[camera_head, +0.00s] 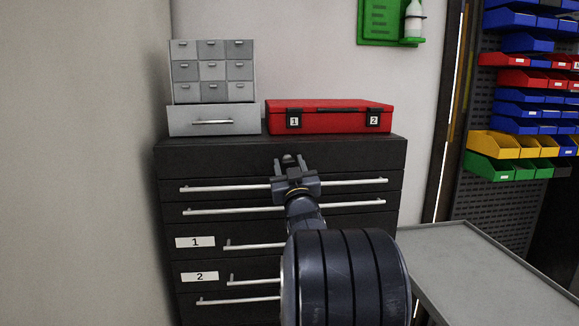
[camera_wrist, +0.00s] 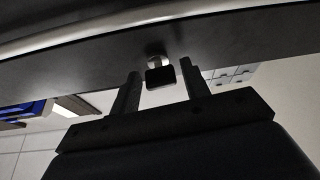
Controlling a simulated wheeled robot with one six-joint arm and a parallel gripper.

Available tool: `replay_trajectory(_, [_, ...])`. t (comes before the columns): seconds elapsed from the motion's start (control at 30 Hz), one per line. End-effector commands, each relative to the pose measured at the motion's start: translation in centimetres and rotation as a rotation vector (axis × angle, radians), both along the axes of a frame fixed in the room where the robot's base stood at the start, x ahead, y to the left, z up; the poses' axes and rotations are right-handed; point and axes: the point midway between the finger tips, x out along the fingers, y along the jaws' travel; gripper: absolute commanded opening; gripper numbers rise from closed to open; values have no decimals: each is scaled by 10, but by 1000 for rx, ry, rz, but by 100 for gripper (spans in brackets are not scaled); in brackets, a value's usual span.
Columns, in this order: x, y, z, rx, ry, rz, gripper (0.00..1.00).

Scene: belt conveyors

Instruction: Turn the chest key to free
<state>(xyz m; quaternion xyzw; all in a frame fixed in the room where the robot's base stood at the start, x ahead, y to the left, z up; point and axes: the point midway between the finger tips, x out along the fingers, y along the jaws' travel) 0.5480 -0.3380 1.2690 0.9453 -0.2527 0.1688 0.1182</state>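The chest (camera_head: 230,160) is a black drawer cabinet with long silver handles, standing against the wall in the head view. The chest key (camera_wrist: 159,77) has a black head and a silver lock behind it, on the dark chest front in the wrist view. My gripper (camera_head: 290,160) is at the upper front of the chest in the head view and hides the key there. In the wrist view my gripper (camera_wrist: 159,68) is open. Its two fingers stand on either side of the key head, with a gap on each side.
On the chest top stand a grey small-drawer unit (camera_head: 213,72) and a red case (camera_head: 330,117) labelled 1 and 2. A grey table (camera_head: 490,270) is at the right. Coloured bins (camera_head: 510,110) hang beyond it. A wall is close on the left.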

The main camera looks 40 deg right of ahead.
Motion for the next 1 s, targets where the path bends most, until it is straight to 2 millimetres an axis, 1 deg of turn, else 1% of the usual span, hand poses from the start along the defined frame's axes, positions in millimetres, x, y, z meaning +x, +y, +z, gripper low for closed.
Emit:
replay_trajectory(0.03, [0, 0, 0, 0, 0, 0, 40])
replay_trajectory(0.4, [0, 0, 0, 0, 0, 0, 9])
replay_trajectory(0.43, [0, 0, 0, 0, 0, 0, 8])
replay_trajectory(0.73, [0, 1, -5, 58, -39, 0, 8])
replay_trajectory(1.0, [0, 1, -1, 126, -78, 0, 8])
